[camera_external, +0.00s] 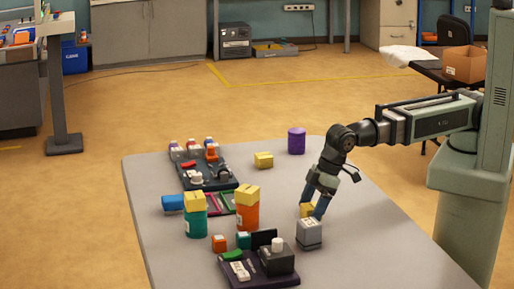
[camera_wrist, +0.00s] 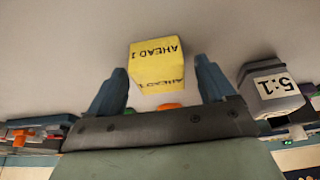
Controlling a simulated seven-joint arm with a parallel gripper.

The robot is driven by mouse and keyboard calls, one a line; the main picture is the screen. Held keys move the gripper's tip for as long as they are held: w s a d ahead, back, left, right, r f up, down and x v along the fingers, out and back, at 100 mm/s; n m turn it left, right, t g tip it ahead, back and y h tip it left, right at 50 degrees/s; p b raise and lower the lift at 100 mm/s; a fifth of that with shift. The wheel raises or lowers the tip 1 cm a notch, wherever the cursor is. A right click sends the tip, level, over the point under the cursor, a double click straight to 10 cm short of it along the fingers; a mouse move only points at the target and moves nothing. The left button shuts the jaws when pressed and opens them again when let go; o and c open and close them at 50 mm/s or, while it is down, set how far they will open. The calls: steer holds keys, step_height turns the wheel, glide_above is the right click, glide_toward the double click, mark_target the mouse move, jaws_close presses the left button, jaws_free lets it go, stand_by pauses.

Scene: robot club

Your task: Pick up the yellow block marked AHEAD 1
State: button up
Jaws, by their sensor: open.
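The yellow block marked AHEAD 1 (camera_wrist: 156,62) shows in the wrist view between and just beyond my two finger tips, its lettering upside down. My gripper (camera_wrist: 160,82) is open, with a blue finger on each side of the block; gaps show on both sides. In the external view my gripper (camera_external: 312,208) points down at the table, and the yellow block (camera_external: 305,210) is partly hidden by the fingers. The block appears to rest on the table.
A grey block marked 5:1 (camera_wrist: 272,86) stands close beside the fingers; it also shows in the external view (camera_external: 309,233). Teal (camera_external: 195,222) and orange (camera_external: 247,215) cylinders carry yellow blocks. Another yellow block (camera_external: 263,160) and a purple cylinder (camera_external: 296,141) stand farther back. The right tabletop is clear.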

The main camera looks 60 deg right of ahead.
steer(key=shift+w+f, duration=0.1)
steer(key=shift+f, duration=0.1)
steer(key=shift+c, duration=0.5)
steer(key=c, duration=1)
steer(key=shift+r, duration=0.1)
